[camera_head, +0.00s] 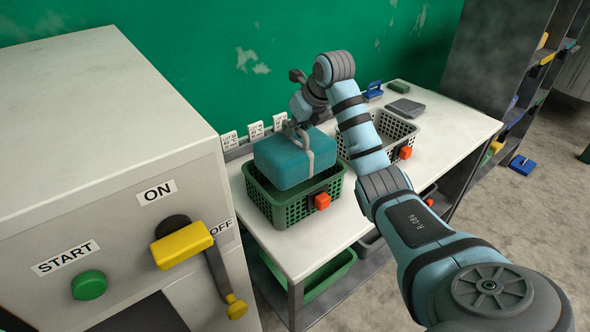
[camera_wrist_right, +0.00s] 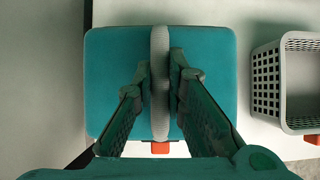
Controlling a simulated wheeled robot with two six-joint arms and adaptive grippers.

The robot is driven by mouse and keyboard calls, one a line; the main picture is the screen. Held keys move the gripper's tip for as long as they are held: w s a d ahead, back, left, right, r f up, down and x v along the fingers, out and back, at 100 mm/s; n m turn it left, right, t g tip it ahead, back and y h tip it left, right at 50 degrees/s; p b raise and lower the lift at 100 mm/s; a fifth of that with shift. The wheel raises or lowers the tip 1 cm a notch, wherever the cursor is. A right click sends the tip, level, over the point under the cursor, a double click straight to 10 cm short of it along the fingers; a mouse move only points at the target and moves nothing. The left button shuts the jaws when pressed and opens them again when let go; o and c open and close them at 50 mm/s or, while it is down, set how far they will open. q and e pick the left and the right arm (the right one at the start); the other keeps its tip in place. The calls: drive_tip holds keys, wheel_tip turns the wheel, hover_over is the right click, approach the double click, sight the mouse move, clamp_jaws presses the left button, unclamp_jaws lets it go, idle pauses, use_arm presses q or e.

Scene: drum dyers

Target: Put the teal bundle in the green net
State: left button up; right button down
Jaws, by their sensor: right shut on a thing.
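The teal bundle (camera_head: 283,163) is a soft block with a grey strap handle. My right gripper (camera_head: 298,126) is shut on the handle from above; in the right wrist view the gripper (camera_wrist_right: 160,78) has its fingers on both sides of the grey strap (camera_wrist_right: 160,110). The bundle (camera_wrist_right: 112,62) sits level, directly over the mouth of the green net (camera_head: 290,213), a basket-like crate with an orange tag. It hides the net's back and inside, so I cannot tell whether its underside touches anything. My left gripper is not in view.
A white-grey net crate (camera_head: 401,133) stands to the right on the white table (camera_head: 345,222). A grey block (camera_head: 405,108) and a blue item (camera_head: 373,91) lie behind it. A machine with a yellow lever (camera_head: 182,245) stands at the left. A green tray (camera_head: 318,277) is below.

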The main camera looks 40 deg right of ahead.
sight(304, 148)
drive_tip(key=f, duration=0.4)
drive_tip(key=w+f, duration=0.1)
drive_tip(key=f, duration=0.1)
drive_tip(key=shift+w+d+f, duration=0.1)
drive_tip(key=shift+d+f, duration=0.1)
drive_tip(key=shift+f, duration=0.15)
drive_tip(key=f, duration=0.1)
drive_tip(key=s+f, duration=0.1)
drive_tip(key=f, duration=0.1)
drive_tip(key=shift+a+f+b, duration=0.15)
drive_tip(key=shift+b, duration=0.2)
drive_tip(key=shift+f, duration=0.25)
drive_tip(key=shift+w, duration=0.15)
drive_tip(key=c, duration=1.7)
unclamp_jaws()
drive_tip(key=shift+f, duration=0.1)
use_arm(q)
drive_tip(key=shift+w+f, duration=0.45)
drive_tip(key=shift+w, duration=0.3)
use_arm(e)
drive_tip(key=shift+o, duration=0.3)
drive_tip(key=shift+r, duration=0.2)
drive_tip(key=v, duration=1.2)
drive_tip(key=shift+p, duration=0.35)
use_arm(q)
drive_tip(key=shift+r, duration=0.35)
use_arm(e)
drive_tip(key=shift+f, duration=0.1)
